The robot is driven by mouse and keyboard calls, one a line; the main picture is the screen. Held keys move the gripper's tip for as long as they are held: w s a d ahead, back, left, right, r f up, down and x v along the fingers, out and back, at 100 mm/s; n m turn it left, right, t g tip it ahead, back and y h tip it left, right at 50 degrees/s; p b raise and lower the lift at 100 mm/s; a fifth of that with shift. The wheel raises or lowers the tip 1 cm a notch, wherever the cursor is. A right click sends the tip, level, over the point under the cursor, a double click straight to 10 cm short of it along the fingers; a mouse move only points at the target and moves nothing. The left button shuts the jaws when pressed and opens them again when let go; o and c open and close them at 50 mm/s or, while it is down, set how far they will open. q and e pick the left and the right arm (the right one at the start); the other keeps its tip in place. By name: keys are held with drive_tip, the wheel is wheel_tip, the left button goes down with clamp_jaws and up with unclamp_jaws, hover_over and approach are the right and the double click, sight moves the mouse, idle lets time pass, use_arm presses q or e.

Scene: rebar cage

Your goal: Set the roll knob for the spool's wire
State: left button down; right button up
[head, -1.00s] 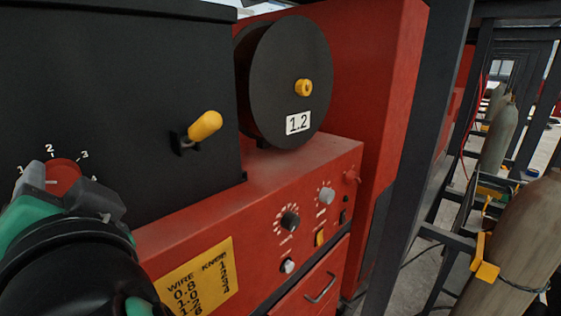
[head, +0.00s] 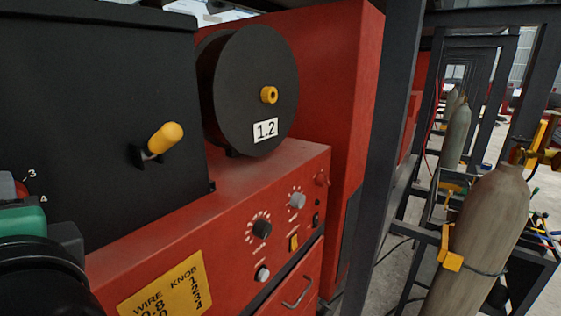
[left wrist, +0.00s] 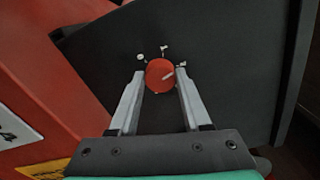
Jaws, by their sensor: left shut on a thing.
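The red roll knob (left wrist: 157,68) sits on a black panel in the left wrist view, ringed by small white digits too blurred to read surely. Its light pointer mark slants up and right. My left gripper (left wrist: 161,76) is shut on the knob, one finger on each side. In the head view only a sliver of the knob (head: 21,188) shows, by the digits 3 and 4. The black wire spool (head: 240,100) carries a white label (head: 265,130) reading 1.2. A yellow WIRE/KNOB chart (head: 165,290) is cut off at the bottom. My right gripper is not in view.
A yellow-handled lever (head: 164,138) sticks out of the black housing (head: 95,110). The red front below has a black dial (head: 262,229) and a grey dial (head: 297,200). Dark frame posts and gas cylinders (head: 490,235) stand at the right.

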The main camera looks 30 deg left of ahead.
use_arm(q)
drive_tip(key=shift+w+m+p, duration=0.1)
drive_tip(key=shift+m+p, duration=1.95)
drive_tip(key=shift+m, duration=5.25)
drive_tip(key=shift+c, duration=1.8)
unclamp_jaws()
drive_tip(key=shift+d, duration=0.15)
